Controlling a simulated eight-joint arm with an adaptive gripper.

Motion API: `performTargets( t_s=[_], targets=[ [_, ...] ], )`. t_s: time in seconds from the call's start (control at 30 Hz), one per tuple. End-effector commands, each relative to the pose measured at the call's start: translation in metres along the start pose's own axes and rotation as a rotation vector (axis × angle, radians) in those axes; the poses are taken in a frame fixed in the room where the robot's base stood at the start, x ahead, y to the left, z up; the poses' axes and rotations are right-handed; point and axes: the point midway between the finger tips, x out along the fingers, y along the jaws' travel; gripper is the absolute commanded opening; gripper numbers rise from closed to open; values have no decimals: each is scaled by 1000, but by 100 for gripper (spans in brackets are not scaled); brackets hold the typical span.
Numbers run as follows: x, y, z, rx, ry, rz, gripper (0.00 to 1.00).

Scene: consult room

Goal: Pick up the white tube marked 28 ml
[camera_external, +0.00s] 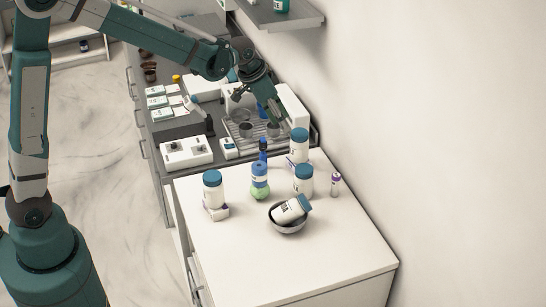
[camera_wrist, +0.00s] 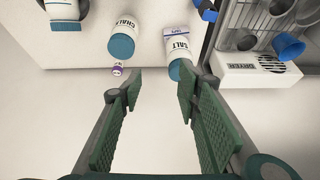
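A small white tube with a purple cap (camera_external: 336,183) stands upright at the right side of the white cabinet top, near the wall. Its marking is too small to read. In the wrist view its purple and white end (camera_wrist: 118,70) shows left of my left finger, just below a labelled jar. My gripper (camera_external: 262,108) is high over the rack behind the white top, well apart from the tube. In the wrist view my gripper (camera_wrist: 161,82) has its two green-padded fingers spread wide with nothing between them.
Blue-capped jars stand near the tube: one beside it (camera_external: 304,181), one behind (camera_external: 299,146), one at left (camera_external: 212,190). A green-bottomed bottle (camera_external: 260,181) stands mid-top. A dryer (camera_wrist: 240,79) is at right. The front is clear.

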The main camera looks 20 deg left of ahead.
Motion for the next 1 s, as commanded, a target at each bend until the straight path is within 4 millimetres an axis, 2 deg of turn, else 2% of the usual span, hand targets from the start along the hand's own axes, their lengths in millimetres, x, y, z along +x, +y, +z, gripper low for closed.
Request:
performTargets(
  t_s=[0.03, 0.2, 0.6, 0.8, 1.0],
  targets=[
    [14, 8, -6, 15, -3, 8, 33],
    [54, 32, -23, 66, -13, 34, 33],
    [147, 96, -49, 179, -34, 92, 33],
    [172, 115, -53, 210, -40, 108, 33],
    [178, 119, -54, 218, -42, 112, 33]
  ],
)
